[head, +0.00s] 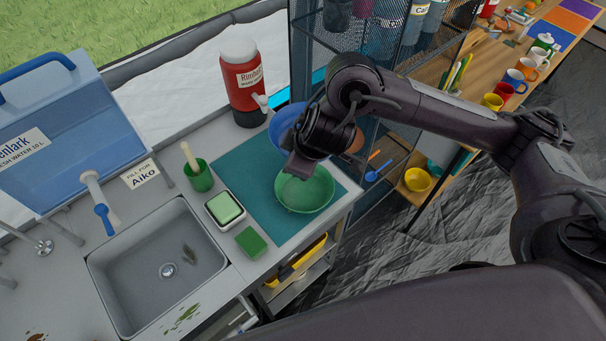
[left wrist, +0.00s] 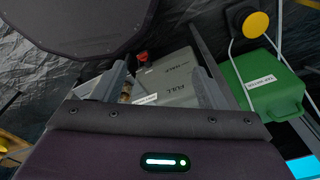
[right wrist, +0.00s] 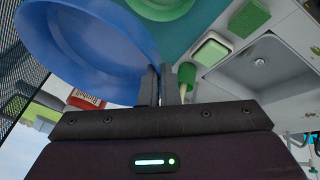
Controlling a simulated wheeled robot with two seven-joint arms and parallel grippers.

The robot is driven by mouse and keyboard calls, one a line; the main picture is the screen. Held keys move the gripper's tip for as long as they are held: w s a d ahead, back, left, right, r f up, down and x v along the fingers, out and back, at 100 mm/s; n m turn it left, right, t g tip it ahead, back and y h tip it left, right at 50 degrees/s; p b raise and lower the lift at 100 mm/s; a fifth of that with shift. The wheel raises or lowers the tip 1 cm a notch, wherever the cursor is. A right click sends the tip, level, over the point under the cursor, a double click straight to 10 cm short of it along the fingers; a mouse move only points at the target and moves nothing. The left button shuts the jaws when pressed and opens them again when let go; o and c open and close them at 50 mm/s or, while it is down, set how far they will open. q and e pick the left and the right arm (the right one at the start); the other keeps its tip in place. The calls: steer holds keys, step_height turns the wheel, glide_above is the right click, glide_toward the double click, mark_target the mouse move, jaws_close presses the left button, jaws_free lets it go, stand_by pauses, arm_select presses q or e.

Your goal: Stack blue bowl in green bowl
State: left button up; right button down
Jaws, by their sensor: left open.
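The green bowl (head: 305,190) sits upright on the teal mat (head: 244,190); part of it shows at the top of the right wrist view (right wrist: 160,8). The blue bowl (head: 283,122) is behind and left of my right gripper (head: 298,168) in the head view, partly hidden by it. In the right wrist view the blue bowl (right wrist: 85,50) is large and close, its edge at the nearly closed fingers (right wrist: 160,85). My right gripper appears shut on its rim. My left gripper (left wrist: 160,68) is open and empty, away from the counter.
A red drink dispenser (head: 240,85) stands behind the mat. A green cup with a brush (head: 198,178), a soap dish (head: 224,209) and a green sponge (head: 251,241) lie between mat and sink (head: 150,270). A mesh rack (head: 400,55) rises at the right.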

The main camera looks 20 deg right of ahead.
steer(key=f+b, duration=0.2)
steer(key=f, duration=0.3)
steer(key=f+b, duration=0.3)
steer(key=f, duration=0.1)
steer(key=f+b, duration=0.2)
steer(key=f, duration=0.3)
steer(key=shift+s+a+f, duration=0.15)
steer(key=shift+a+f, duration=0.2)
steer(key=shift+f+b, duration=1.5)
steer(key=shift+f, duration=0.85)
arm_select(q)
step_height(320, 180, down, 8)
steer(key=s, duration=0.1)
steer(key=shift+f, duration=0.25)
